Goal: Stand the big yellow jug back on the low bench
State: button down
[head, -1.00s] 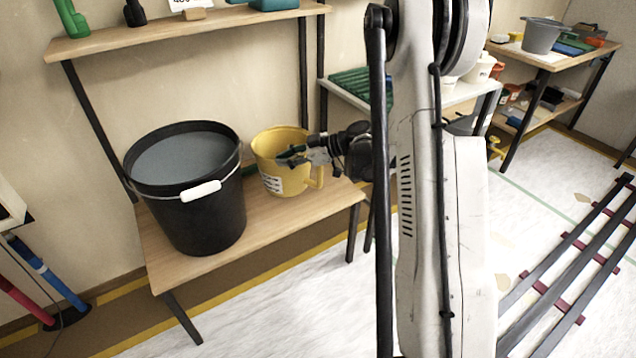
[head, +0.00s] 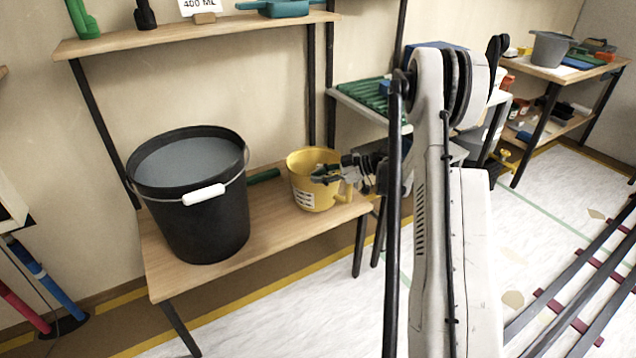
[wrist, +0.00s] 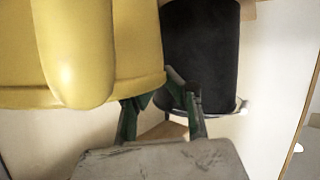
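The big yellow jug (head: 307,190) is upright at the right end of the low bench (head: 270,222), its label facing the head camera. I cannot tell whether its base touches the wood. My gripper (head: 325,172) is at the jug's right side near the handle, its dark green fingers closed on the jug's wall. In the wrist view the jug (wrist: 130,45) is large and close. The gripper fingers (wrist: 163,108) reach its rim there, and one fingertip is partly hidden by the jug.
A large black bucket of grey liquid (head: 205,225) stands on the bench to the left. A dark green object (head: 263,176) lies between bucket and jug. A shelf (head: 200,36) runs above. A rack with green items (head: 365,95) stands to the right.

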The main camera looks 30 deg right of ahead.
jog(key=shift+f, duration=0.65)
jog(key=c, duration=1.9)
grip_release()
